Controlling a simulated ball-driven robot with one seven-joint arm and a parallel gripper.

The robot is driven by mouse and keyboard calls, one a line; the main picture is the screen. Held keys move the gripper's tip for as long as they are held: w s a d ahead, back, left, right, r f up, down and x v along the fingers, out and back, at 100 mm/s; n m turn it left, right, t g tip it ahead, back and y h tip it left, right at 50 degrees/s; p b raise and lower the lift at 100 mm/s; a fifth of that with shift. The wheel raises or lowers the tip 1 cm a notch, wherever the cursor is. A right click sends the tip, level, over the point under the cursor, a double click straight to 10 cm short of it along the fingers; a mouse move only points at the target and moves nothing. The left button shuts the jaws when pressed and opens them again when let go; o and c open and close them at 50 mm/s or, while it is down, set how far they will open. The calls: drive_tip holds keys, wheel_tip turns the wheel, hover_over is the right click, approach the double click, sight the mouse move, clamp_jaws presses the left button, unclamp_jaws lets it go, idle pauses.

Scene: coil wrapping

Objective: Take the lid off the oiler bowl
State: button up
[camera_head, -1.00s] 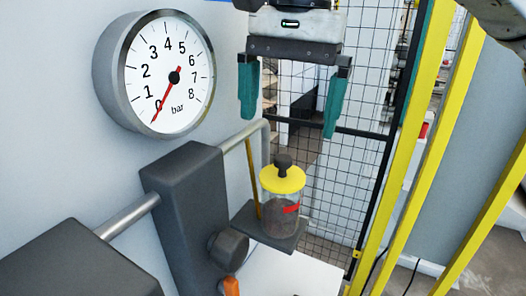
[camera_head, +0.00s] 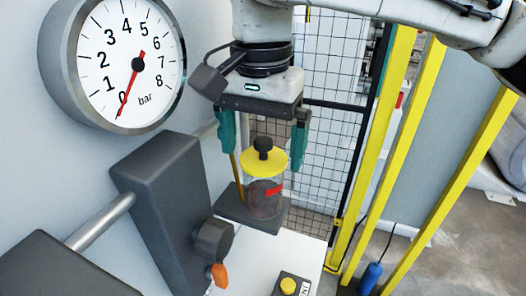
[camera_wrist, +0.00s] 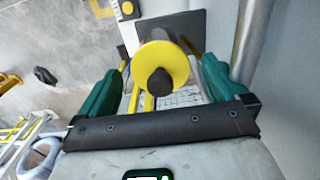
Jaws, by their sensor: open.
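The oiler bowl (camera_head: 265,199) is a clear jar with dark contents and a red mark, upright on a dark plate. Its yellow lid (camera_head: 250,165) with a black knob (camera_head: 263,146) sits on top. My gripper (camera_head: 262,162) is open, with one teal finger to each side of the lid in the head view and nothing between them touching visibly. In the wrist view, the lid (camera_wrist: 176,66) and knob (camera_wrist: 159,82) lie between the two fingers of my gripper (camera_wrist: 158,85), seen from above. The lower bowl is hidden under the lid there.
A pressure gauge (camera_head: 112,60) reading near 0 is on the left wall. A dark grey block (camera_head: 165,195) with a round knob (camera_head: 213,240) and orange tip stands left of the bowl. Yellow posts (camera_head: 374,140) and a mesh fence (camera_head: 325,130) stand behind and right.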

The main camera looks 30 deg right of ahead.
drive_tip(key=shift+f, duration=0.6)
drive_tip(key=shift+c, duration=0.5)
drive_tip(key=c, duration=1)
drive_tip(key=shift+o, duration=0.2)
drive_tip(key=shift+r, duration=0.1)
drive_tip(key=shift+r, duration=0.55)
drive_tip(key=s+r+b, duration=0.3)
drive_tip(key=s+r, duration=0.8)
drive_tip(key=s, duration=0.3)
drive_tip(key=shift+d+r, duration=0.2)
drive_tip(key=shift+r, duration=0.15)
